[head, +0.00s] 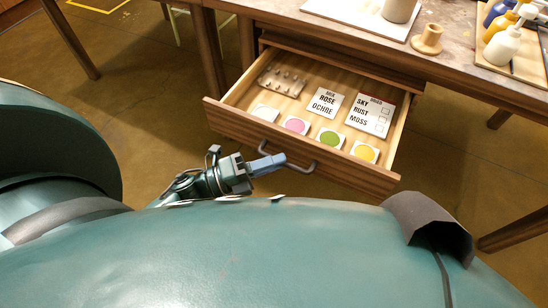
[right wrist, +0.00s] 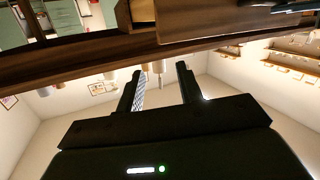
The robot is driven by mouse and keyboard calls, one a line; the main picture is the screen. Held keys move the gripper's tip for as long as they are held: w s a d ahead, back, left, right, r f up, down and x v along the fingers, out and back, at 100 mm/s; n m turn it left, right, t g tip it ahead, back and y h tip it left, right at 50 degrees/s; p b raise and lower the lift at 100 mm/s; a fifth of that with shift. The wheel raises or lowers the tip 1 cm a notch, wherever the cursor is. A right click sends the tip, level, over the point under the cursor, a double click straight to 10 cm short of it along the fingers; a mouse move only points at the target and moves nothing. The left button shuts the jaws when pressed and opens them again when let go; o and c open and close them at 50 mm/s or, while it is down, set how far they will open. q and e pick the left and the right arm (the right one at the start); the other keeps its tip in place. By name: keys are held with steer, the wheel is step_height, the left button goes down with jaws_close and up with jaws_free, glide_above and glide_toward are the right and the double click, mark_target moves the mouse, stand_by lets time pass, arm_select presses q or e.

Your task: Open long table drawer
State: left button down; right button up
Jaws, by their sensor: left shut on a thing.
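The long table (head: 455,52) has its wooden drawer (head: 352,172) pulled well out, with the inside visible in the head view. A dark bar handle (head: 300,166) is on the drawer front. My left gripper (head: 276,161) is shut on the left part of this handle; its fingers partly hide the grip. My right gripper (right wrist: 160,72) shows in the right wrist view with its two dark fingers apart and nothing between them. It is below a long wooden edge that crosses that view.
The drawer holds color samples, printed cards (head: 326,102) and a pale tray with small knobs (head: 281,81). Bottles (head: 501,46) and a wooden spool-like piece (head: 428,39) stand on the tabletop. Table legs stand left and right; open floor shows left of the drawer.

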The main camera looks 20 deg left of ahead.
arm_select(q)
steer(key=c, duration=1.5)
jaws_free()
steer(key=v, duration=1.3)
steer(key=shift+s+p, duration=0.1)
steer(key=shift+p, duration=0.3)
arm_select(e)
steer(key=shift+d+g, duration=0.15)
steer(key=shift+g, duration=0.15)
